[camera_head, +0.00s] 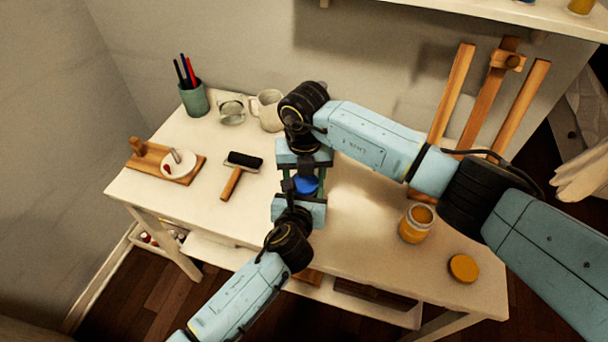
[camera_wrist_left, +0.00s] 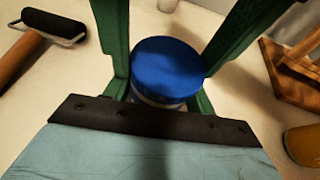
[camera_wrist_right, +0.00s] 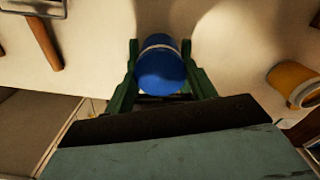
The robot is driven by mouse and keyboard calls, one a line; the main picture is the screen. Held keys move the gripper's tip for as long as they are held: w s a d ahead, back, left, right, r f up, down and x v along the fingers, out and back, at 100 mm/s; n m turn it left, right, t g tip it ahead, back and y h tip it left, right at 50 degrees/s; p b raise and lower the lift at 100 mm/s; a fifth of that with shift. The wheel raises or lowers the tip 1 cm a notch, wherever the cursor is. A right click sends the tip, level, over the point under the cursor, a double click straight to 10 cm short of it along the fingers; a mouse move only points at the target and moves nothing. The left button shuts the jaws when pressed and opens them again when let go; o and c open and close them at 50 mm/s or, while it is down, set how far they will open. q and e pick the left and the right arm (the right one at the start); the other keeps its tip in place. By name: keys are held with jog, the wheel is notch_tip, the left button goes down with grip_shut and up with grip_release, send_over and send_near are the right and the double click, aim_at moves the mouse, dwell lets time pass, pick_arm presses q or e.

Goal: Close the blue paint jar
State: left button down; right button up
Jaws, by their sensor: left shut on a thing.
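The blue paint jar (camera_wrist_right: 158,48) stands near the table's front edge. Its blue lid (camera_wrist_left: 168,70) is at the jar's mouth, with a pale band showing just below it in the left wrist view. I cannot tell whether the lid is fully seated. My left gripper (camera_head: 304,193) reaches in from the front and is shut on the jar, its fingers on both sides. My right gripper (camera_head: 306,172) comes from behind and above, with its fingers beside the lid. Whether they press on it is unclear. The arms hide much of the jar in the head view.
An open yellow jar (camera_head: 416,223) and its loose lid (camera_head: 464,268) lie to the right, with a wooden easel (camera_head: 480,95) behind. A roller (camera_head: 238,172), mug (camera_head: 268,108), glass (camera_head: 231,110), pen cup (camera_head: 194,98) and wooden board (camera_head: 187,166) stand left.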

jog(key=shift+a, duration=0.1)
jog(key=shift+c, duration=1.3)
pick_arm(q)
jog(key=shift+d, duration=0.1)
pick_arm(e)
jog(key=shift+m, duration=1.1)
jog(key=o, duration=1.1)
jog(key=shift+r, duration=0.1)
